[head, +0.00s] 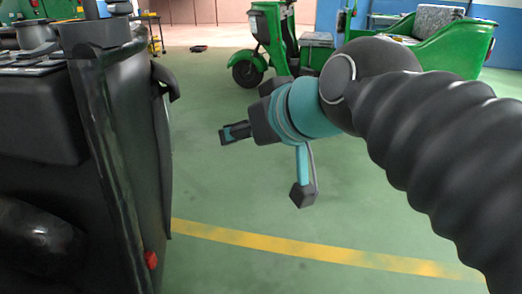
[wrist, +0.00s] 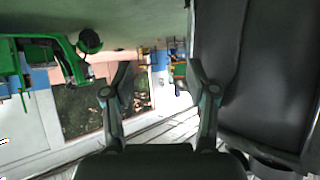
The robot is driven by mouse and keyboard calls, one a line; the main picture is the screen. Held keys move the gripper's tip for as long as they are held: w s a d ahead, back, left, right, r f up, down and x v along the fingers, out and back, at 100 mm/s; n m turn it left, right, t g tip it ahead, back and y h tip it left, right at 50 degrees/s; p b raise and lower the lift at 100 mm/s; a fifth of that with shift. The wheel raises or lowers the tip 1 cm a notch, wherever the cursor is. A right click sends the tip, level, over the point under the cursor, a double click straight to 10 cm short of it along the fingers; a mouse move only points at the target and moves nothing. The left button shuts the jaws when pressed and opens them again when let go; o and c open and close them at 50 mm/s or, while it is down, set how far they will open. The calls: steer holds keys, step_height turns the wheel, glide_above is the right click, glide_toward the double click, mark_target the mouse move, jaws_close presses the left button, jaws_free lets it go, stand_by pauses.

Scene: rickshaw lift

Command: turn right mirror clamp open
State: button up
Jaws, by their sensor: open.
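My gripper (head: 226,133) reaches in from the right in the head view, held in the air above the green floor and pointing left. In the wrist view my gripper (wrist: 160,75) shows two dark fingers spread well apart, with nothing between them. The gripper is open and empty. I cannot make out the right mirror clamp in either view. No mirror is clearly visible.
A large black structure (head: 120,150) with a red knob (head: 151,260) fills the left, apart from my fingertips. A green three-wheeler (head: 268,40) and a green cart (head: 440,38) stand at the back. Floor with a yellow line (head: 290,246) is open below.

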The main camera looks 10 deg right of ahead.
steer(key=s+d+f+m+g+h+p, duration=0.1)
steer(key=d+f+h, duration=0.1)
steer(key=f, duration=0.4)
steer(key=shift+s+d+f+g+p, duration=0.3)
steer(key=shift+s+d+p, duration=0.1)
steer(key=shift+d, duration=0.5)
